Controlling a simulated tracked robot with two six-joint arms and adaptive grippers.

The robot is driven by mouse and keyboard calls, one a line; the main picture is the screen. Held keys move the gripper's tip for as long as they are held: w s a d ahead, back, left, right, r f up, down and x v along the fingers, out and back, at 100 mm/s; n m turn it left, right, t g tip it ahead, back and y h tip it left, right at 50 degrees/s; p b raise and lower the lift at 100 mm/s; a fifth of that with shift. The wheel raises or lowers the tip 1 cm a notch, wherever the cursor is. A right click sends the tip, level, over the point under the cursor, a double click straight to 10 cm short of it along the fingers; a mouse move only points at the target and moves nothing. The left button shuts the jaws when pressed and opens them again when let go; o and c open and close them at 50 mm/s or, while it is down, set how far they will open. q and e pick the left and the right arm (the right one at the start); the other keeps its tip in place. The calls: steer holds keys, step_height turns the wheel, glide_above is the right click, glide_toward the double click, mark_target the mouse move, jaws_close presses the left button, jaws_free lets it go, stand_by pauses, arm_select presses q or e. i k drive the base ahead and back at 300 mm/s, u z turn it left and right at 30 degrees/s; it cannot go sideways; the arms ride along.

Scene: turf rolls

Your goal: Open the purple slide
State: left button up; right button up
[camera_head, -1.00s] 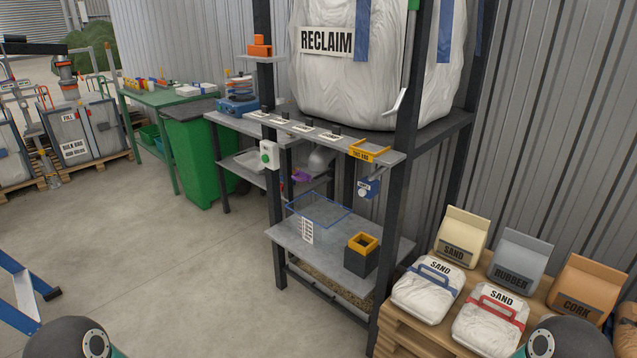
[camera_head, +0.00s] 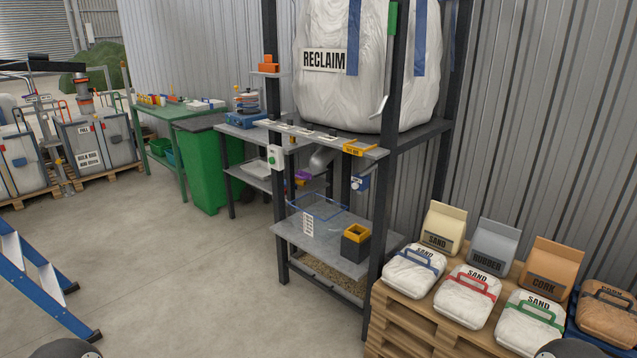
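The purple slide (camera_head: 302,175) is a small purple piece under the shelf of the dark-framed stand, below the big white RECLAIM bag (camera_head: 337,90). A grey pipe (camera_head: 321,159) is just beside it. The slide is partly hidden by the stand's post and too small to tell whether it is open or shut. Only dark rounded parts of my arms show at the bottom left and bottom right edges. Neither gripper is in view, and nothing of mine is near the slide.
A clear blue-edged bin (camera_head: 318,207) and a black box with a yellow rim (camera_head: 355,243) sit on the lower shelf. A pallet (camera_head: 400,325) of labelled bags stands at right. A blue ladder (camera_head: 45,285) is at left. The floor in front is clear.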

mark_target(305, 174)
steer(key=u, duration=0.25)
steer(key=i, duration=1.7)
steer(key=u, duration=0.5)
steer(key=i, duration=0.5)
steer(key=z, duration=0.45)
